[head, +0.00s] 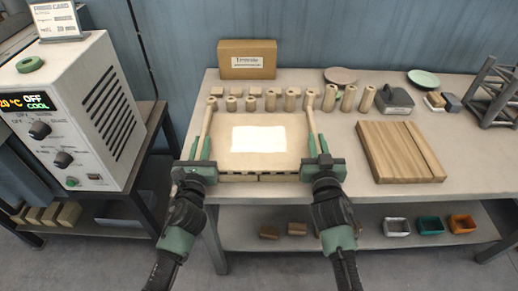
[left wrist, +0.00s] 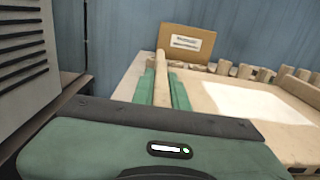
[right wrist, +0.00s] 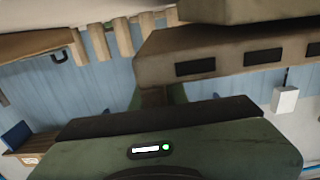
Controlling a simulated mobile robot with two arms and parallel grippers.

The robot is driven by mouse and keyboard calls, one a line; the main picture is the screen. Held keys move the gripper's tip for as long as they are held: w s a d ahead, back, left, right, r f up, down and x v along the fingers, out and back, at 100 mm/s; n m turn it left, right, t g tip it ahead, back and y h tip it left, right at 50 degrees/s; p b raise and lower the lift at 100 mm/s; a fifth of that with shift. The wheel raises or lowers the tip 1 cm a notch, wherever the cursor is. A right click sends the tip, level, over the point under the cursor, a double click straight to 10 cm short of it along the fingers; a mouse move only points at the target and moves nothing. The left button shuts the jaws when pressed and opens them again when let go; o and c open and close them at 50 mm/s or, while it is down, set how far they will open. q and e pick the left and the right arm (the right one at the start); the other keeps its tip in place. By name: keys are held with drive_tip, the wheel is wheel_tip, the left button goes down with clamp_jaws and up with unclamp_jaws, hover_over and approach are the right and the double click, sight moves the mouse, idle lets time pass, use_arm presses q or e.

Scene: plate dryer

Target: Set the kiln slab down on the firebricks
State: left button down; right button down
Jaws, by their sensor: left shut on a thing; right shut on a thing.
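The kiln slab (head: 258,160) is a wide tan board with a white patch, level over the front of the table; it also shows in the left wrist view (left wrist: 293,135). My left gripper (head: 200,148) is shut on its left edge rail, with green fingers on both sides of the rail. My right gripper (head: 318,146) is shut on the right edge rail. Tan brick-like pieces (head: 240,178) with dark slots show below the slab's front edge and may be the firebricks. The slab hides most of what lies beneath, so I cannot tell whether it touches them.
Several tan posts (head: 290,99) stand close behind the slab, with a cardboard box (head: 248,62) at the back. A striped wooden board (head: 400,152) lies to the right. A grey controller (head: 75,120) stands at the left. The table (head: 345,150) is bare between slab and board.

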use_arm(q)
drive_tip(key=shift+f, duration=0.3)
use_arm(e)
drive_tip(key=shift+f, duration=0.3)
use_arm(q)
drive_tip(key=c, duration=1.4)
unclamp_jaws()
use_arm(e)
drive_tip(key=c, duration=1.4)
unclamp_jaws()
use_arm(q)
drive_tip(key=shift+s, duration=0.1)
use_arm(e)
drive_tip(key=shift+s, duration=0.1)
use_arm(q)
drive_tip(key=s, duration=1.2)
use_arm(e)
drive_tip(key=s, duration=1.2)
